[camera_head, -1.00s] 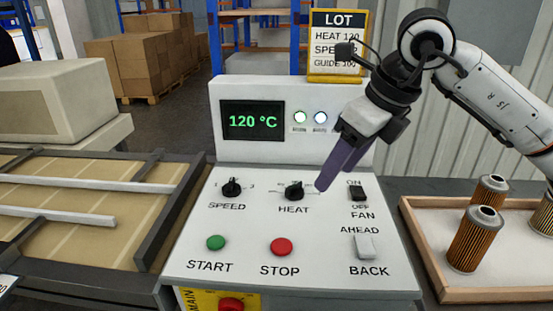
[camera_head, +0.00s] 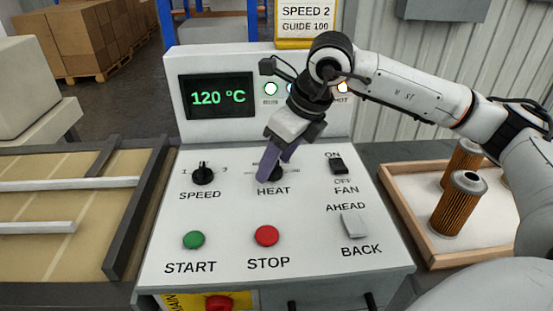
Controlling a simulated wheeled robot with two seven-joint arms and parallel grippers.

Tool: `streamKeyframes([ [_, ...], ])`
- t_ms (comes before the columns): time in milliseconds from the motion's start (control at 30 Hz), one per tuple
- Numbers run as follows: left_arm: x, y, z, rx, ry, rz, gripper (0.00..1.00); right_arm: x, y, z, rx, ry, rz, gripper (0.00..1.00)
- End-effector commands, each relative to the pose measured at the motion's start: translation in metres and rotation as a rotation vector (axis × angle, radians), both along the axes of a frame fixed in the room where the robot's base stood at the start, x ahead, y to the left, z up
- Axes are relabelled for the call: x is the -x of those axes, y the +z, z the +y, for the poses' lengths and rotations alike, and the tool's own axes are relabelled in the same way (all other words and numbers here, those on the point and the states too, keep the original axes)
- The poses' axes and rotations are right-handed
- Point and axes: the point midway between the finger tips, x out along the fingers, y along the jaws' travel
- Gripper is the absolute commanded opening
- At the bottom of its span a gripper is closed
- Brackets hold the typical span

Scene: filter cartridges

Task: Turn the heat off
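The black heat knob (camera_head: 279,174) is on the white control panel (camera_head: 222,228), above the word HEAT. My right gripper (camera_head: 272,172) comes in from the right, with its purple fingers pointing down at the knob. The fingers partly hide the knob and its scale marks. I cannot tell whether they touch the knob or how far apart they are. The green display (camera_head: 217,96) reads 120 °C. My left gripper is not in view.
The speed knob (camera_head: 203,174), fan switch (camera_head: 338,166), ahead/back switch (camera_head: 353,224), green start button (camera_head: 194,240) and red stop button (camera_head: 266,236) surround the heat knob. A wooden tray (camera_head: 421,241) with filter cartridges (camera_head: 459,204) stands at the right. A conveyor (camera_head: 65,250) lies at the left.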

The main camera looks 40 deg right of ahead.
Motion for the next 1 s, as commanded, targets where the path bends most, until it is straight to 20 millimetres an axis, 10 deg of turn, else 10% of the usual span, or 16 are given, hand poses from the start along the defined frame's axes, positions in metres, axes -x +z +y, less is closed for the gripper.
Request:
streamKeyframes([
  [267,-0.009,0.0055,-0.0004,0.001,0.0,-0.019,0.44,-0.0006,-0.0025,0.0003,0.0,0.0,0.001,0.54],
  [533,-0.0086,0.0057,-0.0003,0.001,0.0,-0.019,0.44,-0.0005,-0.0022,0.0003,0.0,0.0,0.001,0.13],
  [1000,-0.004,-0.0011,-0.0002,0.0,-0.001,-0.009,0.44,-0.0014,-0.0034,-0.0015,-0.001,0.116,0.001,0.13],
])
